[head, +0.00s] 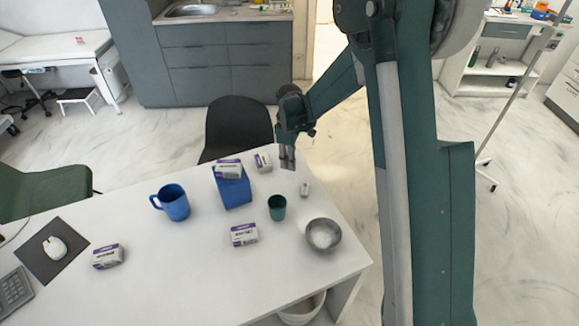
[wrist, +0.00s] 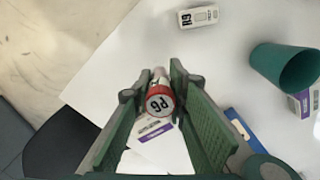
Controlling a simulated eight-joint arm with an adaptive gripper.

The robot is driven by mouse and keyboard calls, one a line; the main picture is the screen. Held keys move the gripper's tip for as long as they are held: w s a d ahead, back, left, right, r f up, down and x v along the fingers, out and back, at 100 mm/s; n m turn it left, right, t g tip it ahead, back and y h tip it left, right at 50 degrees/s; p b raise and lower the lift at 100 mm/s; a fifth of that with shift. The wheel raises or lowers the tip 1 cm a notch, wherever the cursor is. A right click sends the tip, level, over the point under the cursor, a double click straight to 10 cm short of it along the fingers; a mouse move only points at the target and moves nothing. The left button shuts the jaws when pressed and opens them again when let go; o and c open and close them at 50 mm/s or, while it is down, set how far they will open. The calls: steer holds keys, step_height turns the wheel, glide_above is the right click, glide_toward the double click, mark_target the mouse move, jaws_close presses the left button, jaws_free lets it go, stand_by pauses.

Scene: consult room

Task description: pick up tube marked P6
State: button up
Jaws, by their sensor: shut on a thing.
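The tube marked P6 (wrist: 159,99) has a red cap with a white top. In the wrist view it sits between the two green finger pads of my gripper (wrist: 156,85), cap towards the camera. My gripper is shut on it. In the head view my gripper (head: 287,160) points down over the far right part of the white table, and the tube cannot be made out there. The tube's lower end is hidden, so I cannot tell its height above the table.
A small white labelled block (head: 304,189) lies right of my gripper. A green cup (head: 277,207) and metal bowl (head: 323,234) stand nearer. A purple-white carton (head: 263,162) and a blue box (head: 234,192), topped by another carton (head: 229,169), are left. A blue mug (head: 173,203) is farther left.

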steer(key=shift+r+p, duration=0.35)
steer(key=shift+r, duration=2.4)
